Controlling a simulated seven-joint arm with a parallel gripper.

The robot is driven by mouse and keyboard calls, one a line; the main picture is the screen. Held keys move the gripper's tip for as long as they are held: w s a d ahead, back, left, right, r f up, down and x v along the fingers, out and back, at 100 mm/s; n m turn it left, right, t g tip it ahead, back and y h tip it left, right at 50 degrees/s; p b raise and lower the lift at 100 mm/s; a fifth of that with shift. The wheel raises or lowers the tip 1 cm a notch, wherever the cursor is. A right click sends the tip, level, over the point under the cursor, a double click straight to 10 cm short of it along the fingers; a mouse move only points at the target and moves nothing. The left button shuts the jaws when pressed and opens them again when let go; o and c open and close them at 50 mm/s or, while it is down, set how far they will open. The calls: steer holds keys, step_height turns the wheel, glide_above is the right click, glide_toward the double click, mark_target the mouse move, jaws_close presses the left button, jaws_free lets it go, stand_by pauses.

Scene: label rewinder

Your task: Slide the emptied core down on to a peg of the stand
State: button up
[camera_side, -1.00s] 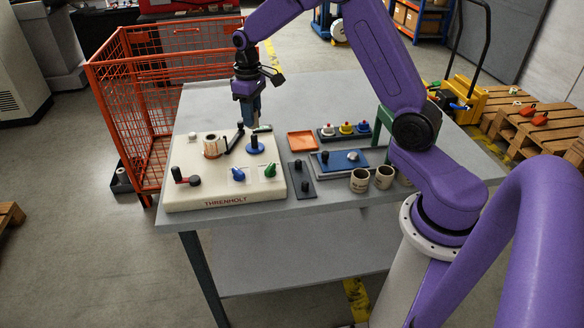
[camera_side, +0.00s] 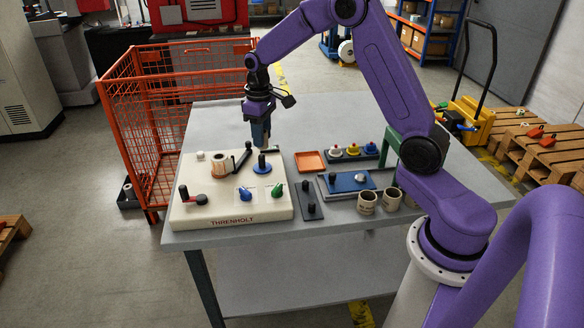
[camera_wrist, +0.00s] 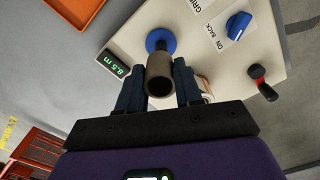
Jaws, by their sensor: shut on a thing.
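My gripper (camera_wrist: 160,92) is shut on a grey-brown hollow core (camera_wrist: 158,66), seen between its dark blue fingers in the wrist view. The core's open end faces the camera. Behind it is the rewinder's blue disc (camera_wrist: 160,38); I cannot tell whether the core is clear of the hub there. In the side view my gripper (camera_side: 261,143) is above the blue disc (camera_side: 262,168), and the core is not clearly visible. A dark plate with two black pegs (camera_side: 307,194), which may be the stand, lies right of the rewinder.
The cream rewinder (camera_side: 240,206) carries a label roll (camera_side: 220,164), a black arm, knobs and a red-based lever. Right of it are an orange tray (camera_side: 310,161), a blue plate (camera_side: 343,183), coloured buttons (camera_side: 353,150) and printed rolls (camera_side: 367,203).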

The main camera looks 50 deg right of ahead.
steer(key=s+d, duration=0.3)
steer(key=s, duration=0.9)
steer(key=shift+s+d+f, duration=0.1)
steer(key=shift+f, duration=2.75)
steer(key=shift+s+d+f, duration=0.1)
steer(key=shift+f, duration=2.7)
steer(key=shift+r, duration=0.1)
steer(key=shift+r, duration=0.1)
steer(key=o, duration=0.8)
